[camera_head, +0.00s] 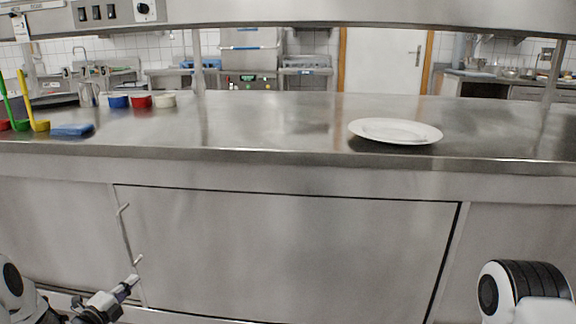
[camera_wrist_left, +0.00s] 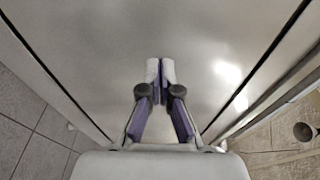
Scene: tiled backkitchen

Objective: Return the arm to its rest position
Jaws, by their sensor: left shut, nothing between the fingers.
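My left gripper (camera_head: 128,287) is low at the bottom left of the head view, in front of the steel cabinet door (camera_head: 290,250) and below the counter edge. In the left wrist view my left gripper (camera_wrist_left: 160,68) shows its two fingertips together, shut with nothing between them. The plain steel panel lies beyond the fingers. My right arm shows at the bottom right of the head view, but its gripper is out of the picture.
The steel counter (camera_head: 270,125) holds a white plate (camera_head: 395,131) at right. Blue (camera_head: 119,102), red (camera_head: 140,101) and white (camera_head: 165,100) bowls, a blue sponge (camera_head: 72,130) and colored-handled utensils (camera_head: 38,110) stand at left. A door handle (camera_head: 123,225) is near my left gripper.

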